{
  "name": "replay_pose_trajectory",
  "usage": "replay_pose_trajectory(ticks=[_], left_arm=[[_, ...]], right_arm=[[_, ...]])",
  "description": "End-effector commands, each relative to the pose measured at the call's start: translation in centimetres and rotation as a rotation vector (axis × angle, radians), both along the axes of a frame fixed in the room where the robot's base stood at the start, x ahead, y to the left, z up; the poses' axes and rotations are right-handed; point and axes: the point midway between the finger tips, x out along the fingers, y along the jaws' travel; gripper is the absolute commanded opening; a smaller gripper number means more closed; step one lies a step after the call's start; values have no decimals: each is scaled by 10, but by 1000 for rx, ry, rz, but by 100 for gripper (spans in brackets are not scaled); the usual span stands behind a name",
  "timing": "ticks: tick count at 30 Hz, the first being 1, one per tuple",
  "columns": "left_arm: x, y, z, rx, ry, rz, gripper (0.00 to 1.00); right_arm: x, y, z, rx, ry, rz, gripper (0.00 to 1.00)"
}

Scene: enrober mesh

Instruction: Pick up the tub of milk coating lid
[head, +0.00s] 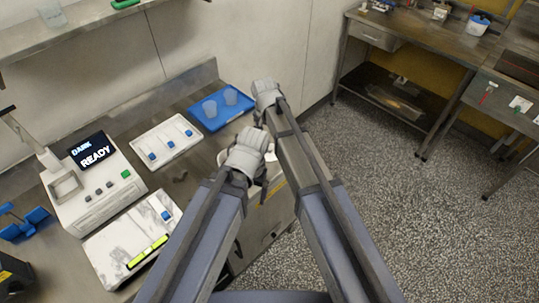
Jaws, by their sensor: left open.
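My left gripper (247,153) is over the right part of the steel bench, in front of the blue tray, open as far as I can see. A pale rounded edge (271,157) shows beside and behind it, mostly hidden by the gripper. It may be the tub of milk coating or its lid, but I cannot tell. No label for milk coating can be read. My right gripper (265,92) is beyond the left one, at the right end of the blue tray. Its fingers cannot be made out, and I see nothing held in it.
The blue tray (211,127) holds two translucent cups. A white tray (174,155) with small blue-marked items lies left of it. A machine reading "DARK READY" (85,205) and a marbled slab (110,262) are further left. Another workbench (418,38) stands back right; speckled floor (400,215) is clear.

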Motion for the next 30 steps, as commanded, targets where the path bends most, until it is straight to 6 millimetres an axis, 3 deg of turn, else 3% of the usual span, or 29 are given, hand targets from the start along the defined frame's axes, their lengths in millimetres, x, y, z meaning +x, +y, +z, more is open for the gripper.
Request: replay_pose_trajectory(ticks=[8,20,29,30], left_arm=[[0,0,-8,0,0,0,95],[0,0,-54,0,0,0,95],[0,0,-54,0,0,0,95],[0,0,-54,0,0,0,95]], right_arm=[[-1,0,-8,0,0,1,65],[-1,0,-54,0,0,0,65],[-1,-1,-54,0,0,1,65],[-1,-1,-54,0,0,1,61]])
